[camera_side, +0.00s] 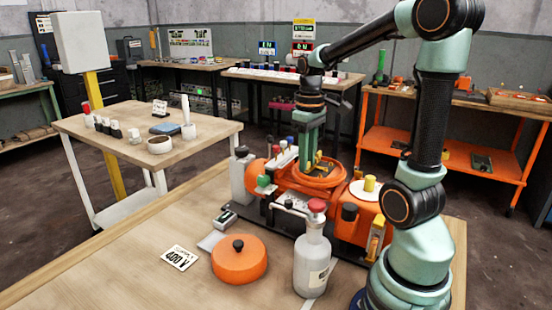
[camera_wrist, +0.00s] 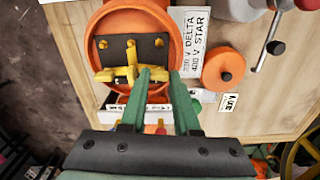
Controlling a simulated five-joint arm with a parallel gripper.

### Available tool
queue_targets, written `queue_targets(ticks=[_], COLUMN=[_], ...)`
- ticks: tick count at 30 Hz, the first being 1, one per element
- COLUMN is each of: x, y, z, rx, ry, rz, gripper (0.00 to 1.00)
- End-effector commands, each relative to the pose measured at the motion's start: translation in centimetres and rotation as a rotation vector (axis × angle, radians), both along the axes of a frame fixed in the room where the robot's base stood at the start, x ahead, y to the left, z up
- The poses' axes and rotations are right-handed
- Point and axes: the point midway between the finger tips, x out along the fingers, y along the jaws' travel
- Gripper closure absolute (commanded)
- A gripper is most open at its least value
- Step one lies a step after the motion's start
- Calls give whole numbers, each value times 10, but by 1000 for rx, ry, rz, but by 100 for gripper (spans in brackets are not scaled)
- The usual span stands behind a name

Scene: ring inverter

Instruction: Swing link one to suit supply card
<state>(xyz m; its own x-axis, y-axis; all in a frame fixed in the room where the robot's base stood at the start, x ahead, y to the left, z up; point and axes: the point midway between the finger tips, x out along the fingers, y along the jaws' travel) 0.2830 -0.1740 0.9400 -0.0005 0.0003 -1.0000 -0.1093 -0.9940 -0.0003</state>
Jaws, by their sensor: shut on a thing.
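The motor's round orange terminal box (camera_side: 318,180) is open. In the wrist view its orange rim (camera_wrist: 106,22) surrounds a dark terminal board (camera_wrist: 150,44) with yellow link pieces (camera_wrist: 118,76) on it. My gripper (camera_side: 311,166) reaches down into the box. Its green fingers (camera_wrist: 162,74) are shut on a yellow link near the board's lower edge; the fingers partly hide the grip. I cannot tell the exact lie of each link. The supply card (camera_side: 179,258), reading 400 V, lies on the bench. A rating plate (camera_wrist: 191,45) reads 230 V DELTA, 400 V STAR.
An orange lid (camera_side: 238,262) with a black knob lies on the bench, also in the wrist view (camera_wrist: 215,72). A grey bottle (camera_side: 312,262) with a red cap stands close before the motor. Several small parts crowd the motor. The bench's left front is clear.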

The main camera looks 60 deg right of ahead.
Motion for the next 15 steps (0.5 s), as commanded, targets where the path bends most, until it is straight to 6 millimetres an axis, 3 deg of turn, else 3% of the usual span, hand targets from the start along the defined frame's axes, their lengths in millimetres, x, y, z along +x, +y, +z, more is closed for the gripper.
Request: queue_targets(ticks=[15], x=[0], y=[0], z=[2], rx=[-1], ry=[-2], rz=[126], gripper=[100])
